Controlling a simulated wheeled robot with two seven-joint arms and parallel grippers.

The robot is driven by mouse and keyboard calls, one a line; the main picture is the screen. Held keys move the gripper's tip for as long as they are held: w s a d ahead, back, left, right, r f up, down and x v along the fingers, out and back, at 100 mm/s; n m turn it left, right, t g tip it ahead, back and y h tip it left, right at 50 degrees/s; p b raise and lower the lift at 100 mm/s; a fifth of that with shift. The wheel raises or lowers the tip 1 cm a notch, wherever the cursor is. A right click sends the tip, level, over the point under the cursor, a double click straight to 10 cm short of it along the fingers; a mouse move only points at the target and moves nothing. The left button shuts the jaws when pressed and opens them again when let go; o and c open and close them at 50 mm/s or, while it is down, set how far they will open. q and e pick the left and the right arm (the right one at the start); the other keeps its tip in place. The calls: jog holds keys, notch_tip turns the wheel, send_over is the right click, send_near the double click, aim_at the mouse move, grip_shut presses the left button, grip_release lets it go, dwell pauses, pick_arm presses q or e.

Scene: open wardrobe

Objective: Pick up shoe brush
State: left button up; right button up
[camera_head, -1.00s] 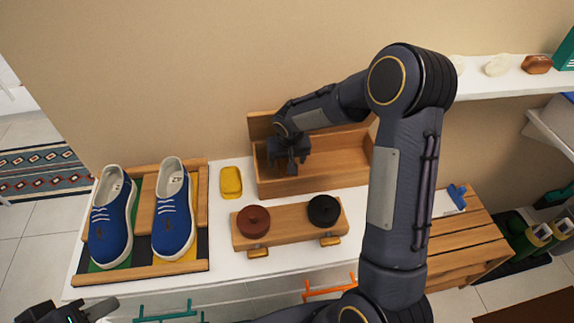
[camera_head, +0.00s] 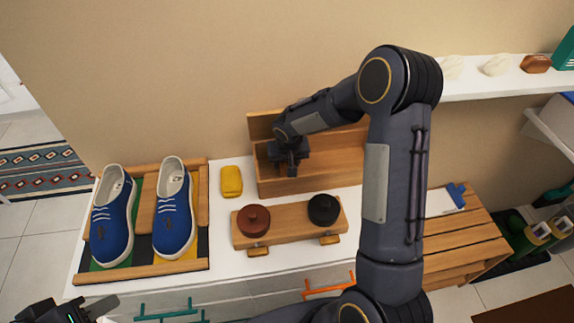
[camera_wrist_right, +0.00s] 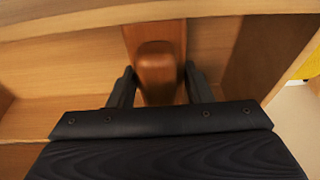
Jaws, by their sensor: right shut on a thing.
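The shoe brush (camera_wrist_right: 157,70) shows in the right wrist view as a reddish-brown wooden piece with a rounded end, between the two dark fingers. My right gripper (camera_wrist_right: 160,88) is shut on it. In the head view my right gripper (camera_head: 291,166) is at the left part of an open wooden box (camera_head: 340,157), and the brush cannot be made out there. Any bristles are hidden. My left gripper (camera_head: 88,309) is partly in view at the bottom left edge, away from the box; its jaw opening is unclear.
Blue shoes (camera_head: 173,215) stand on a wooden rack (camera_head: 140,272) at the left. A yellow block (camera_head: 231,181) lies beside the box. A wooden stand (camera_head: 285,233) with a brown tin (camera_head: 253,220) and a black tin (camera_head: 323,209) is in front. A shelf (camera_head: 490,82) is at the upper right.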

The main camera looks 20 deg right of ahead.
jog(key=shift+r+b, duration=0.3)
jog(key=shift+r, duration=0.25)
jog(key=shift+a+r+b, duration=0.1)
jog(key=shift+b, duration=0.2)
jog(key=shift+a+h+b, duration=0.15)
jog(key=shift+h+b, duration=0.15)
jog(key=shift+b, duration=0.1)
jog(key=h+b, duration=0.1)
jog(key=a+h+b, duration=0.1)
jog(key=b, duration=0.1)
jog(key=shift+s+a+f+n+t+h+b, duration=0.1)
jog(key=shift+s+f+n+t+h+b, duration=0.1)
jog(key=shift+n+t+h+b, duration=0.1)
notch_tip(320, 180, up, 11)
jog(key=a, duration=0.3)
jog(key=s+a+r+y+b, duration=0.1)
jog(key=s+a+b, duration=0.1)
jog(key=a, duration=0.8)
jog(key=s+a+r+y+b, duration=0.1)
jog(key=s+a+y+b, duration=0.1)
jog(key=a, duration=0.8)
jog(key=shift+s+a+g+b, duration=0.15)
jog(key=shift+s+g+b, duration=0.25)
jog(key=shift+s, duration=0.2)
